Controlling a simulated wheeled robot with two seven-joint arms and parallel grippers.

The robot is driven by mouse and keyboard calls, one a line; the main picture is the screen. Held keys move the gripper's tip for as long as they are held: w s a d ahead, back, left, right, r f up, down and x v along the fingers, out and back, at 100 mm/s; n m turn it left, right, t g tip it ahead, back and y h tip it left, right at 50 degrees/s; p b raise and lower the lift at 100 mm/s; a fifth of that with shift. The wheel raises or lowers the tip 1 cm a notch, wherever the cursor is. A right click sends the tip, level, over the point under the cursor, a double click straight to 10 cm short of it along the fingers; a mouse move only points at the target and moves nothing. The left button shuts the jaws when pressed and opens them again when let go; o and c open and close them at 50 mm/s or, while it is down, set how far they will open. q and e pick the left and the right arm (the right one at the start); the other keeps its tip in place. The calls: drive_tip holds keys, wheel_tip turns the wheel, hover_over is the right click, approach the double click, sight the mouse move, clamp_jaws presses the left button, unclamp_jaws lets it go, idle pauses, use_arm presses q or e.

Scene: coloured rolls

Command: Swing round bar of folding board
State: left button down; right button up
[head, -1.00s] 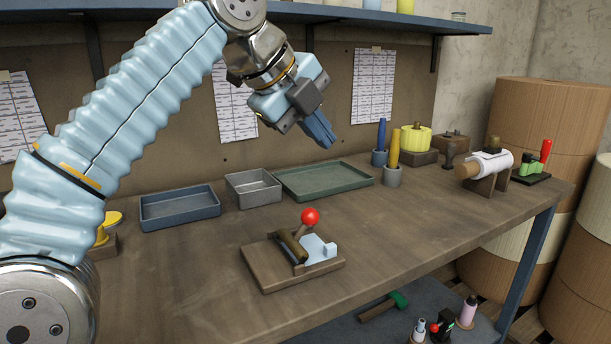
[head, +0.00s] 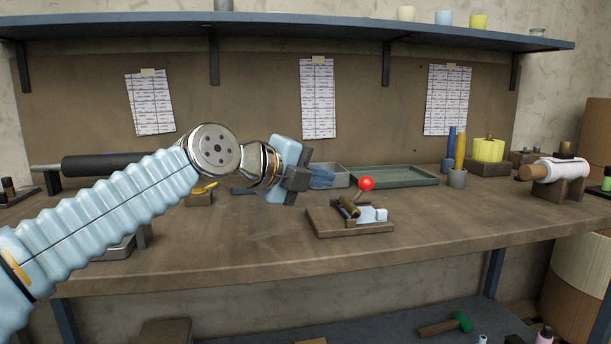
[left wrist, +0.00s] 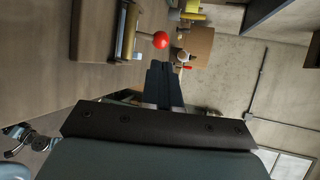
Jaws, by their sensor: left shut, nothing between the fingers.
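The folding board (head: 328,225) is a small brown wooden base on the bench in the head view. It carries a dark brass-coloured round bar (head: 348,207), a short lever with a red ball knob (head: 366,183) and a pale blue block (head: 373,215). My left gripper (head: 322,177) is shut and empty, with its blue fingers pointing right, to the left of the red knob and apart from it. In the left wrist view the fingers (left wrist: 163,82) are together, near the red knob (left wrist: 161,40) and the bar (left wrist: 128,31). My right gripper is not in view.
Behind the board are a grey metal tray (head: 333,172) and a green tray (head: 395,176). Blue and yellow rolls (head: 460,150) stand at the back right, with a white roll on a stand (head: 560,170) farther right. A shelf (head: 290,20) runs above.

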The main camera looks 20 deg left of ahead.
sight(369, 188)
use_arm(q)
drive_tip(key=x, duration=0.8)
drive_tip(key=shift+w+p, duration=0.15)
drive_tip(key=shift+p, duration=0.15)
drive_tip(key=d+g+y+p, duration=0.1)
drive_tip(key=p, duration=0.2)
drive_tip(key=w+m+g+y+p, duration=0.1)
drive_tip(key=p, duration=0.2)
drive_tip(key=shift+d+r+p, duration=0.15)
drive_tip(key=shift+d+p, duration=0.25)
drive_tip(key=shift+w+d+f+g+p, duration=0.15)
drive_tip(key=shift+d+f+g+p, duration=0.1)
drive_tip(key=shift+g+p, duration=0.15)
drive_tip(key=shift+w+d+f+b, duration=0.2)
drive_tip(key=shift+d+f+b, duration=0.05)
drive_tip(key=shift+f+b, duration=0.25)
